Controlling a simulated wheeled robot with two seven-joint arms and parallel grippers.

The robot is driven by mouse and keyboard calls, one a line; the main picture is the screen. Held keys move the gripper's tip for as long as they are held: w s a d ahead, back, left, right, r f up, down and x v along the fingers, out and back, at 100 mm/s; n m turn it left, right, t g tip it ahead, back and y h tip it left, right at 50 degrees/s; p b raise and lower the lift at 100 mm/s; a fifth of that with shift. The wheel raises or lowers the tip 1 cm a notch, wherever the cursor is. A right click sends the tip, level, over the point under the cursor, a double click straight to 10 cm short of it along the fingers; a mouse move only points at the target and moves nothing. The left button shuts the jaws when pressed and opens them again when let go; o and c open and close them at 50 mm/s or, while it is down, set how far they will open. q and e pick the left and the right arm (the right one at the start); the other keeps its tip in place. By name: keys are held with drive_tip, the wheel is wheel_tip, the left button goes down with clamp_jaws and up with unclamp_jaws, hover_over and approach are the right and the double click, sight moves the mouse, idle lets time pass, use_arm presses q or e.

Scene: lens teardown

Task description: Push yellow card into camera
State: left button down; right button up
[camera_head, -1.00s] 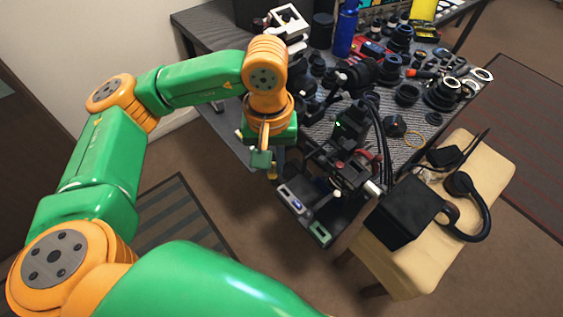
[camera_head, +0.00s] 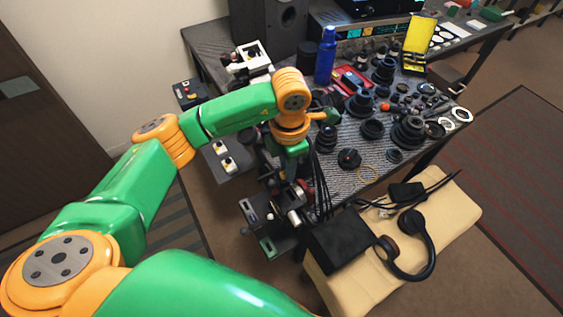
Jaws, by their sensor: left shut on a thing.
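My left gripper (camera_head: 292,160) points down over the dark camera rig at the table's front edge. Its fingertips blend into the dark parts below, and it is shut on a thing. The yellow card cannot be made out now; a small yellow bit shows at the fingertips in the earlier view. The camera is mostly hidden behind my wrist, so whether card and camera touch cannot be told. Below it, the black rig (camera_head: 270,228) with a silver cylinder juts out past the table. My right gripper is not in view.
The grey table (camera_head: 335,170) is crowded with black lenses (camera_head: 408,132), rings and a blue bottle (camera_head: 326,55). A yellow panel (camera_head: 418,38) stands at the back. A beige stool (camera_head: 440,210) at the front right holds a black box (camera_head: 340,240) and headphones (camera_head: 420,240).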

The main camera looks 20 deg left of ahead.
use_arm(q)
drive_tip(key=n+p, duration=0.1)
drive_tip(key=n, duration=0.3)
drive_tip(key=n+p, duration=0.2)
drive_tip(key=n, duration=0.3)
drive_tip(key=d+n+p, duration=0.1)
drive_tip(key=n, duration=0.3)
drive_tip(key=shift+w+f+n, duration=0.1)
drive_tip(key=shift+w+n, duration=0.2)
drive_tip(key=shift+w, duration=0.1)
drive_tip(key=shift+f+n+p, duration=0.15)
drive_tip(key=shift+n+p, duration=0.45)
drive_tip(key=shift+n, duration=0.6)
drive_tip(key=n, duration=0.2)
drive_tip(key=shift+s+f+n, duration=0.1)
drive_tip(key=shift+f+n, duration=0.2)
drive_tip(key=shift+n, duration=0.1)
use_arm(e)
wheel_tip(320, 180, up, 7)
use_arm(q)
drive_tip(key=shift+f, duration=0.5)
wheel_tip(320, 180, down, 5)
drive_tip(key=b, duration=0.5)
drive_tip(key=shift+f, duration=0.2)
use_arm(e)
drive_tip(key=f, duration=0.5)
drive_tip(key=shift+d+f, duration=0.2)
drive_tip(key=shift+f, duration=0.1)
